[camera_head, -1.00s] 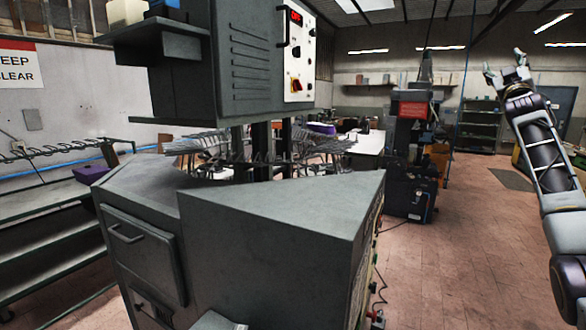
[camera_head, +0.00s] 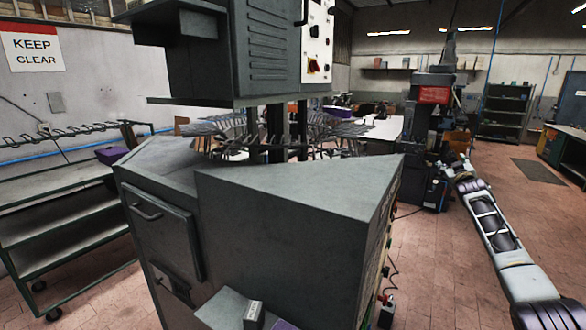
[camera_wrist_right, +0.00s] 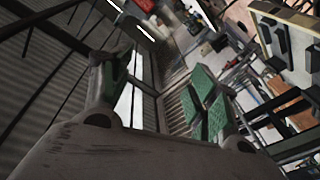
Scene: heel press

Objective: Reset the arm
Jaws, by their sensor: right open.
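My right arm reaches in from the lower right of the head view, stretched out to the right of the grey press machine (camera_head: 290,220). Its gripper (camera_head: 456,166) is at the far end of the arm, small in the picture, in front of the dark machine behind. In the right wrist view the gripper (camera_wrist_right: 160,95) has its two fingers with green pads spread wide apart. Nothing is between them. My left gripper does not show.
The press's upper housing (camera_head: 250,50) overhangs its base. A grey shelf cart (camera_head: 60,215) stands at the left. A dark machine with a red sign (camera_head: 434,95) stands behind my right gripper. Tiled floor (camera_head: 440,270) is clear between press and right arm.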

